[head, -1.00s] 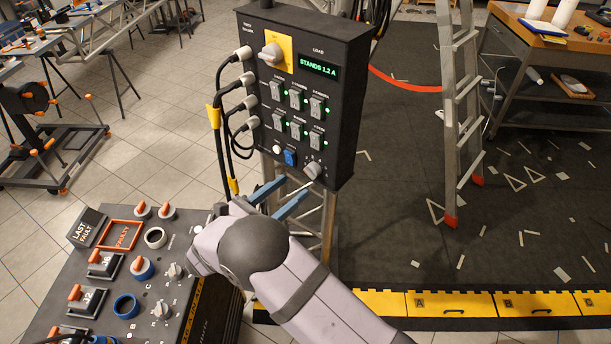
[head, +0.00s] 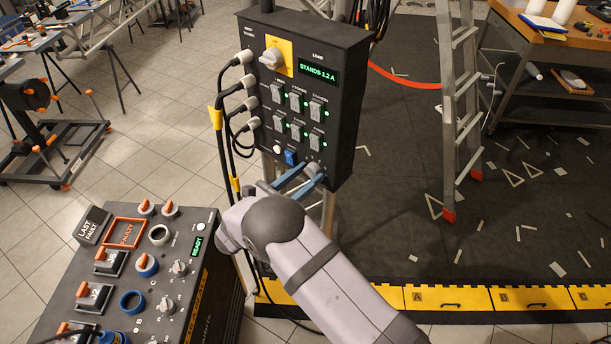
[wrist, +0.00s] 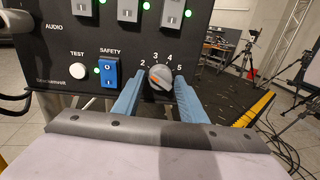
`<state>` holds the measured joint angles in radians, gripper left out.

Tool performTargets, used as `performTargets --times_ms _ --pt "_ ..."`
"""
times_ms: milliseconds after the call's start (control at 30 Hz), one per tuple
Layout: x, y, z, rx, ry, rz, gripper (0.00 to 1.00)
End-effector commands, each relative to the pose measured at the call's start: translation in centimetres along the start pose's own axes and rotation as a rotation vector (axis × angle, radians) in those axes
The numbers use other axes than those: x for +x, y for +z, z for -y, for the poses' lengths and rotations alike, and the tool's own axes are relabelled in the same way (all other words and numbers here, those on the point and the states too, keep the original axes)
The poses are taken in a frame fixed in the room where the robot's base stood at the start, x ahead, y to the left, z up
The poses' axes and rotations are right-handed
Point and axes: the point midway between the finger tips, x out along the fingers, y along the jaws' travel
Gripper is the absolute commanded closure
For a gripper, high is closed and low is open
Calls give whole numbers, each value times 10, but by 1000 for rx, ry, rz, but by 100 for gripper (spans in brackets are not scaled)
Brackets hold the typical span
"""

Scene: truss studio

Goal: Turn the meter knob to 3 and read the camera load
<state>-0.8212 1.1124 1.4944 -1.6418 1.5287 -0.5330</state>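The meter knob (wrist: 160,77) is a grey round knob low on the right of the black panel (head: 350,100). Numbers 2, 3, 4 and 5 arc over it. In the head view my gripper (head: 306,176) reaches the panel's lower right corner and partly covers the knob. The green load display (head: 318,71) reads "STANDS 1.2 A".
A blue safety switch (wrist: 109,72) and a white test button (wrist: 78,71) sit left of the knob. Several grey switches with green lights are above. Cables (head: 222,130) hang from the panel's left side. A control desk (head: 150,270) stands at lower left.

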Motion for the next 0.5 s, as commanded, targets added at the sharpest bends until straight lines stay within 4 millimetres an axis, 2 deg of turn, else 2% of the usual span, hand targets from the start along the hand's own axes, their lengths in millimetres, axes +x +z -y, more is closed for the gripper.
performTargets --times_ms 33,100,500 --pt "0 0 0 0 0 0 75" --pt "0 0 0 0 0 0 92" --pt "0 -2 0 52 0 -2 91"
